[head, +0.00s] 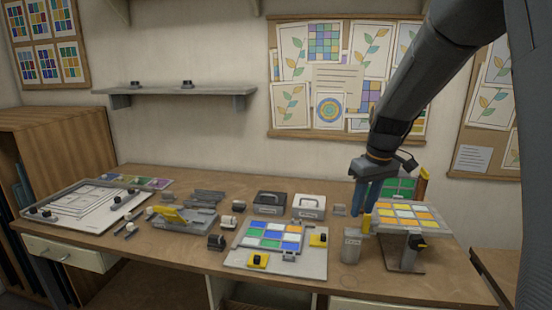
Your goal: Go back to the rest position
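My arm reaches in from the upper right. My gripper (366,196) points down over the right part of the workbench (190,262), just left of a stand that bears a panel of yellow, orange and pale panes (402,214). A small yellow part (367,223) shows just under the fingertips, at the panel's left edge. I cannot tell whether the fingers touch it or how far apart they are. A grey metal cup (351,246) stands just below and left of the gripper.
A pale board with a blue, green and white pane grid (271,237) and yellow clamps lies left of the cup. Two small cases (309,205) stand behind it. A green panel (400,187) stands behind the yellow one. A drawing board (85,207) lies far left. A wall shelf (175,91) hangs above.

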